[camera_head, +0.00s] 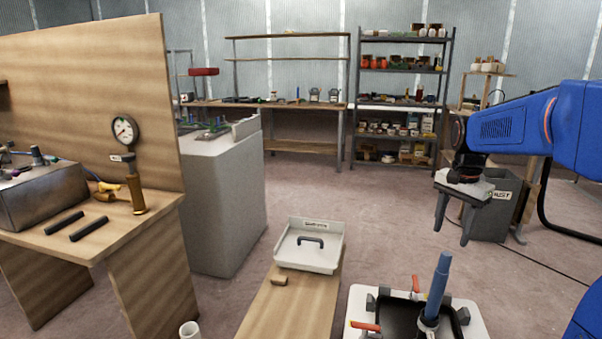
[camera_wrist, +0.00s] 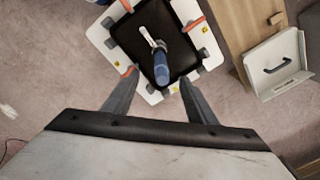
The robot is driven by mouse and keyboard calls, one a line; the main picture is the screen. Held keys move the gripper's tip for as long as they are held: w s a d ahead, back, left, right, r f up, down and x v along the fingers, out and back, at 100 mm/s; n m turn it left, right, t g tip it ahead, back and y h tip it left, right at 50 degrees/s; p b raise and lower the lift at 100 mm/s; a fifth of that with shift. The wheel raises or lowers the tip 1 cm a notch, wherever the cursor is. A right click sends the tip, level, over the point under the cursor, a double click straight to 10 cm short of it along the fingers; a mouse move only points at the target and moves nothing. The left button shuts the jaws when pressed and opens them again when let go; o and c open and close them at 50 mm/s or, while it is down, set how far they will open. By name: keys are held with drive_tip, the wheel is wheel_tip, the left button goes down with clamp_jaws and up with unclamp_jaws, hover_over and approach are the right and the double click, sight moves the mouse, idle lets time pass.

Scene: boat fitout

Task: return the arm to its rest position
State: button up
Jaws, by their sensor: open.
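My blue arm (camera_head: 505,128) reaches in from the right of the head view. My gripper (camera_head: 454,219) hangs at its end with the fingers pointing down, open and empty. In the wrist view my gripper (camera_wrist: 160,95) shows its two fingers spread apart, with nothing between them. Below and ahead of it lies a white fixture plate (camera_head: 360,299) with a black tray and a blue upright cylinder (camera_head: 437,285). The cylinder also shows in the wrist view (camera_wrist: 161,68), apart from the fingers.
A white tray with a dark handle (camera_head: 311,240) sits on a wooden bench (camera_head: 290,300). A grey bin (camera_head: 498,215) stands behind my gripper. A wooden bench with a gauge (camera_head: 124,130) is at left. Stocked shelves (camera_head: 398,95) line the back. Open floor lies between.

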drive_tip(key=s+a+f+n+t, duration=0.1)
drive_tip(key=s+a+n, duration=0.3)
drive_tip(key=s, duration=0.5)
drive_tip(key=s+a+f+n+t, duration=0.1)
drive_tip(key=s+a+f+n, duration=0.3)
drive_tip(key=s, duration=0.5)
drive_tip(key=s+a+f+n+t, duration=0.2)
drive_tip(key=s+a+n, duration=0.2)
drive_tip(key=s, duration=0.4)
drive_tip(key=shift+s+a+f, duration=0.25)
drive_tip(key=shift+s+a, duration=0.15)
drive_tip(key=shift+a, duration=0.1)
